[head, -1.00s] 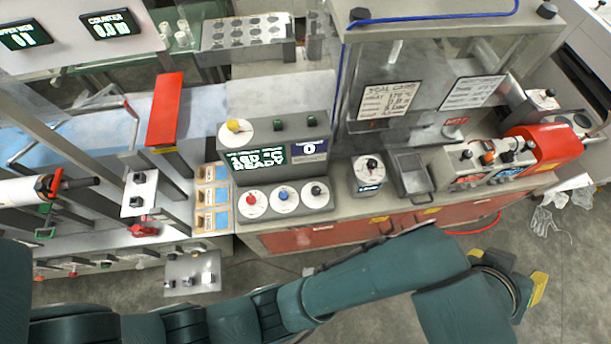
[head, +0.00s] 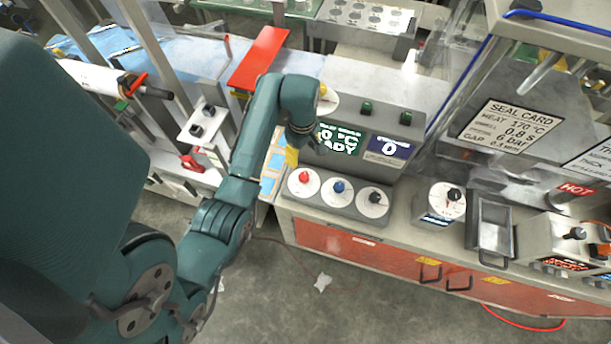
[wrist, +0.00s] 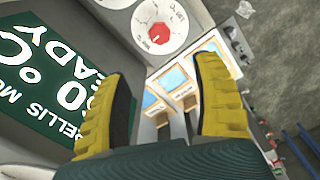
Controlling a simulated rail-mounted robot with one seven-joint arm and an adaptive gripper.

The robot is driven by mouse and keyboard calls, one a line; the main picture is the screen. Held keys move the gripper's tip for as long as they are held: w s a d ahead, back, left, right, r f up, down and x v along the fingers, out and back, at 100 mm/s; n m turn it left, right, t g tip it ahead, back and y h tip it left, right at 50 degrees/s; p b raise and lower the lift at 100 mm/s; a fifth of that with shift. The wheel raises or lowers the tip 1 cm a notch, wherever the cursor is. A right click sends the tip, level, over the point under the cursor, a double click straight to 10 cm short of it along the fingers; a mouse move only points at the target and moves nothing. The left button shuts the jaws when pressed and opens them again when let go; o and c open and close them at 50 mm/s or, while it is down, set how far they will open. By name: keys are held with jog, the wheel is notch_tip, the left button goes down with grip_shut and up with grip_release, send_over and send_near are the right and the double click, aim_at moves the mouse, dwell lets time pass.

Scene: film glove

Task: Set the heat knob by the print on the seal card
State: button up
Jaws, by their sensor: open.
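The seal card (head: 512,128) hangs at the right in the head view and reads HEAT 170 °C, 0.8 s, 6 bar. The control box carries a red knob (head: 304,177) on a white dial, with a blue knob (head: 339,186) and a black knob (head: 374,197) to its right. The red knob (wrist: 158,33) also shows at the top of the wrist view; its dial print is too small to read surely. A green display (wrist: 55,75) shows "60 °C" and "READY", its left part cut off. My gripper (wrist: 165,75) is open and empty, apart from the red knob, near the display.
A yellow knob (head: 325,92) sits on the box top, partly behind my arm. Another black-knobbed dial (head: 453,195) and a metal tray (head: 490,228) stand to the right. A red bar (head: 259,58) rises behind my arm. Floor in front of the bench is mostly clear.

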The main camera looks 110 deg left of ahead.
aim_at(303, 175)
notch_tip(303, 175, down, 14)
jog(key=shift+f+b, duration=0.15)
jog(key=shift+b, duration=0.2)
jog(key=c, duration=1.2)
